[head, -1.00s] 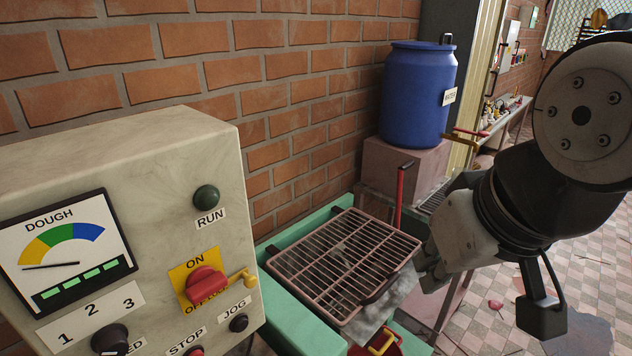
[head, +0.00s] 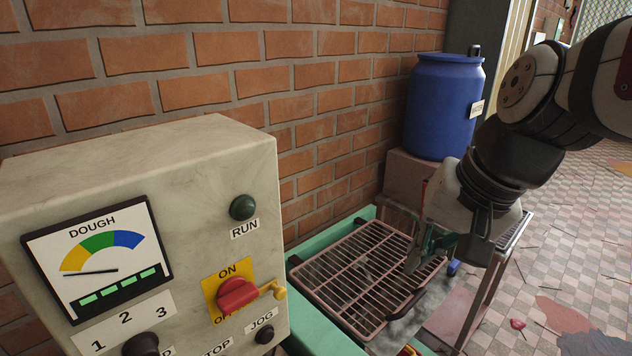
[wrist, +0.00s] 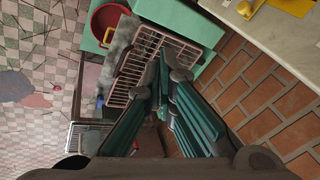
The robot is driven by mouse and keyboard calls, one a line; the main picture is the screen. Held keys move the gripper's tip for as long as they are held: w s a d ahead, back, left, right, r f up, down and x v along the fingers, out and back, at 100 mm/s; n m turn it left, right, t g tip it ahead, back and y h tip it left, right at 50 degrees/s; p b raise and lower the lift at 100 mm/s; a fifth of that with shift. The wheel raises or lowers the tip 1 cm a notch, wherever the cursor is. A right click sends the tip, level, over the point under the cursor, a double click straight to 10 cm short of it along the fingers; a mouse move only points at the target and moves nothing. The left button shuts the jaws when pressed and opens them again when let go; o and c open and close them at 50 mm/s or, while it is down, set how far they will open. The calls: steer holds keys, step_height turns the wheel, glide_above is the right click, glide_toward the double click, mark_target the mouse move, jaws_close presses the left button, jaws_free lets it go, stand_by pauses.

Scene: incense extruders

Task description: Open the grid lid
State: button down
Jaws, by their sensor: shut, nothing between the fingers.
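The grid lid (head: 360,274) is a brownish metal grate with a dark handle at its near right edge. It lies flat over the green-framed machine in the head view, and looks closed. It also shows in the wrist view (wrist: 141,62), partly hidden by my fingers. My gripper (head: 420,258) is at the lid's right side in the head view, fingers pointing down, shut and empty. The wrist view shows its green-padded fingers (wrist: 165,75) over the grate's edge. I cannot tell whether they touch it.
A control box (head: 200,190) with a red switch (head: 237,293) stands close on the left. A blue barrel (head: 441,108) stands behind the lid by the brick wall. A red bucket (wrist: 106,22) is beside the machine. Tiled floor (head: 580,260) is open at right.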

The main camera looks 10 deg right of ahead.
steer(key=w+d+f+m+y, duration=0.2)
steer(key=w+d+f+m, duration=0.25)
steer(key=w+m, duration=0.2)
steer(key=w+d+f+m+y, duration=0.1)
steer(key=w+d+f+m, duration=0.3)
steer(key=w+d+m, duration=0.25)
steer(key=w+d+f+m+t, duration=0.2)
steer(key=w+d+f+m, duration=0.1)
steer(key=d+f+m, duration=0.4)
steer(key=w+d+f+m+t, duration=0.1)
steer(key=w+d+f+m, duration=0.2)
steer(key=d+f, duration=0.35)
steer(key=w+d+x, duration=0.1)
steer(key=x, duration=0.8)
steer(key=r, duration=0.1)
steer(key=r+p, duration=0.1)
steer(key=r, duration=0.1)
steer(key=w+r+p, duration=0.1)
steer(key=shift+a+r, duration=0.2)
steer(key=shift+a, duration=0.2)
steer(key=shift+f, duration=0.1)
